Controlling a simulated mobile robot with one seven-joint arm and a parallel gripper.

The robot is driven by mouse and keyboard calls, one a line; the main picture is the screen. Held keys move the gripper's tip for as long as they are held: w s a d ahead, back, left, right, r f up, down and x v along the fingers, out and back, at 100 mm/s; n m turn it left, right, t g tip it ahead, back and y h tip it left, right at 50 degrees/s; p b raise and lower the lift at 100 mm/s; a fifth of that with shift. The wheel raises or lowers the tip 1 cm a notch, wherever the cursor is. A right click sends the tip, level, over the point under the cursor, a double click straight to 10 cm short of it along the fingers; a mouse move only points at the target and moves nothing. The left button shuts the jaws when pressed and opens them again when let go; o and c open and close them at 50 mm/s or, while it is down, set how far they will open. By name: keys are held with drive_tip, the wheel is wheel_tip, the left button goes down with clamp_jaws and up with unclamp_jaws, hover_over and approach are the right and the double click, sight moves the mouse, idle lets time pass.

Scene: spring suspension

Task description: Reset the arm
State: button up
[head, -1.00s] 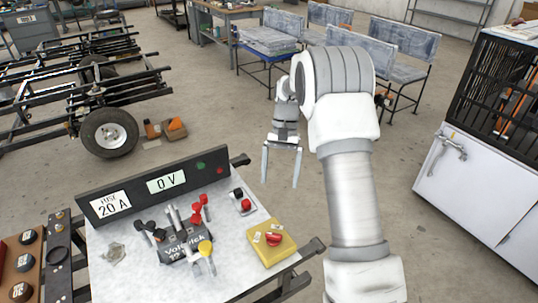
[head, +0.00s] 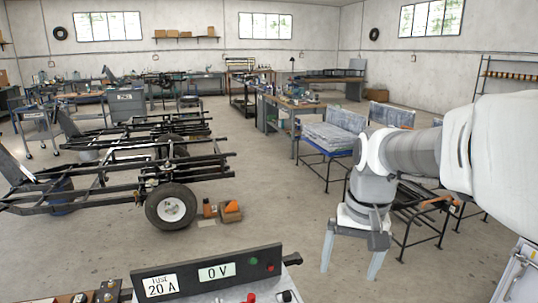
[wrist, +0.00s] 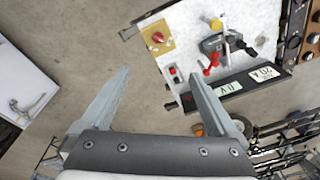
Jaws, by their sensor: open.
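My gripper (head: 352,262) hangs in front of my arm at the right of the head view. Its two fingers point down and stand apart, with nothing between them. In the wrist view my gripper (wrist: 160,95) shows open and empty above bare concrete floor. The test bench (wrist: 184,15) lies beyond the fingers in the wrist view, apart from them. In the head view only the bench's black panel (head: 207,270) and a strip of its top show at the bottom edge. The panel reads "FUSE 20 A" and "0 V".
A white cabinet with a tap (wrist: 30,105) stands at the left there. A wheeled black chassis (head: 130,175) stands left in the head view.

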drive_tip(key=s+r+n+t+p, duration=0.1)
drive_tip(key=s+r+t, duration=0.1)
drive_tip(key=s, duration=0.5)
drive_tip(key=s+r+n+t+p, duration=0.1)
drive_tip(key=s+r+t, duration=0.1)
drive_tip(key=s, duration=0.4)
drive_tip(key=shift+s+a+t+h, duration=0.3)
drive_tip(key=shift+s+a, duration=0.1)
